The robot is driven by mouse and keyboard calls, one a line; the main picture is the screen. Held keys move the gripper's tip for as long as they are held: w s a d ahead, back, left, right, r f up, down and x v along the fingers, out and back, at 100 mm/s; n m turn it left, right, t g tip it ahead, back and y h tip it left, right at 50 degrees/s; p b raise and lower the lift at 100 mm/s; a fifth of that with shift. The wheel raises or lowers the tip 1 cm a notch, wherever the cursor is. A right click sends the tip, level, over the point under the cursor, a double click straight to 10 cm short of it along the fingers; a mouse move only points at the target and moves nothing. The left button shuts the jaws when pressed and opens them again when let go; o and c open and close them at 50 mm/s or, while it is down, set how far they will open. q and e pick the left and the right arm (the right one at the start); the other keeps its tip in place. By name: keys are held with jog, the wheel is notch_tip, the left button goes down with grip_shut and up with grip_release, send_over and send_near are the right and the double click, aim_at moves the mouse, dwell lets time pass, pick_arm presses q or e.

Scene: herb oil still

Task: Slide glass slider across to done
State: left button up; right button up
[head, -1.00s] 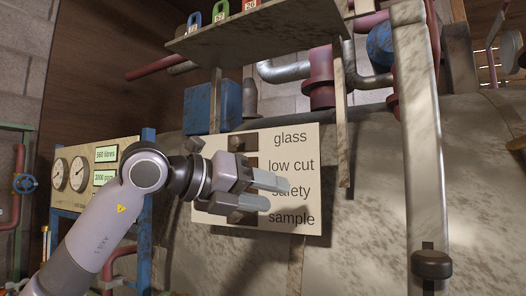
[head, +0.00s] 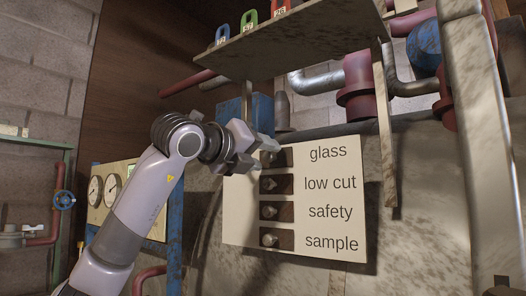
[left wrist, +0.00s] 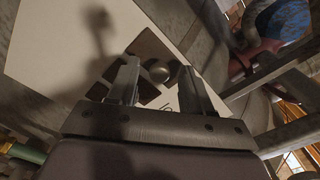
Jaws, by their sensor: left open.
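The cream slider panel (head: 330,215) carries dark slots labelled glass, low cut, safety and sample from top to bottom. The glass slider's knob (head: 267,158) is at the left part of its slot and partly hidden by my left gripper (head: 263,155). That gripper is open at the panel's upper left. In the left wrist view, a round knob (left wrist: 160,72) shows between the two fingertips (left wrist: 158,80), in a dark slot; I cannot tell whether a finger touches it. No "done" marking is readable. My right gripper is out of view.
A shelf (head: 300,45) with coloured padlock-like tags (head: 250,26) overhangs the panel. A blue box (head: 232,110) is just behind my gripper. A pale post (head: 490,150) stands at the right. The low cut (head: 268,184), safety (head: 268,212) and sample knobs (head: 268,240) sit close below.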

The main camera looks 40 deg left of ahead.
pick_arm(q)
jog(key=shift+w, duration=0.4)
grip_shut()
jog(key=s+a+p, duration=0.1)
jog(key=a, duration=0.8)
jog(key=shift+a, duration=0.15)
jog(key=shift+s, duration=0.1)
jog(key=shift+c, duration=0.3)
grip_release()
jog(key=shift+o, duration=0.3)
jog(key=shift+a, duration=0.15)
